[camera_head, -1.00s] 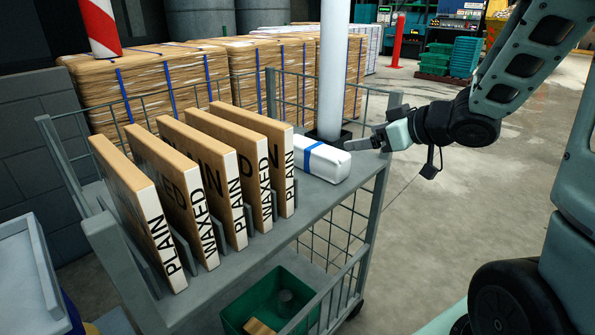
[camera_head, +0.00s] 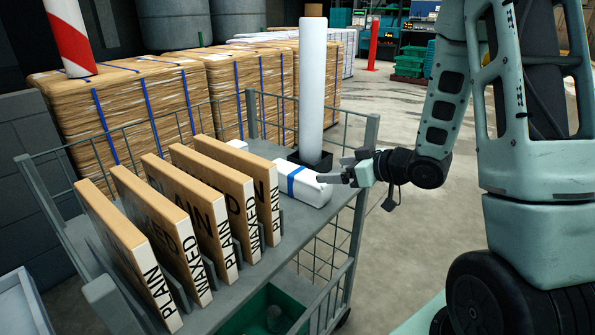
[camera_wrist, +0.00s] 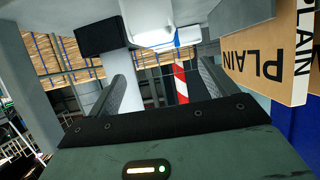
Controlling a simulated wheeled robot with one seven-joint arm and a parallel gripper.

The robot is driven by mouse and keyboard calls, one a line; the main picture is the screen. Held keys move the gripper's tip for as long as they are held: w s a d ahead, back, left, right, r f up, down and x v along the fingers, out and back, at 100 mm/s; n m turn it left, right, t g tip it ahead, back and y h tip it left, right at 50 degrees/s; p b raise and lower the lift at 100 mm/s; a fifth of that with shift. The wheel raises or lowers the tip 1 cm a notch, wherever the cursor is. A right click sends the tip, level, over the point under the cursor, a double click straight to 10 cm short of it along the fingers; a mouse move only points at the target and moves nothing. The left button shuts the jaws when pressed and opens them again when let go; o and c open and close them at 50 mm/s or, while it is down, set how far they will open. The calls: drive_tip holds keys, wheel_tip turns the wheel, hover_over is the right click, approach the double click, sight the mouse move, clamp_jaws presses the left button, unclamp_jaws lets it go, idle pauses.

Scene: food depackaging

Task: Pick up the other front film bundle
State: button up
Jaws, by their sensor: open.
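A white film bundle (camera_head: 301,183) with a blue band lies on the grey cart top, right of the upright cartons. A second white bundle (camera_head: 237,145) shows partly behind the cartons. My gripper (camera_head: 333,179) is open at the right end of the banded bundle, its fingertips overlapping that end in the head view; contact cannot be told. In the wrist view the open fingers (camera_wrist: 165,88) are empty between them, and a white bundle (camera_wrist: 148,20) shows beyond, at the top.
Several cartons marked PLAIN and WAXED (camera_head: 215,215) stand in a row on the cart (camera_head: 262,262). A tall white roll (camera_head: 313,85) stands in a black base (camera_head: 308,160) just behind the bundle. Wire sides edge the cart.

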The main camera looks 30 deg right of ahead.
sight(299, 171)
drive_tip(key=x, duration=1.2)
drive_tip(key=shift+w, duration=0.1)
drive_tip(key=c, duration=1.1)
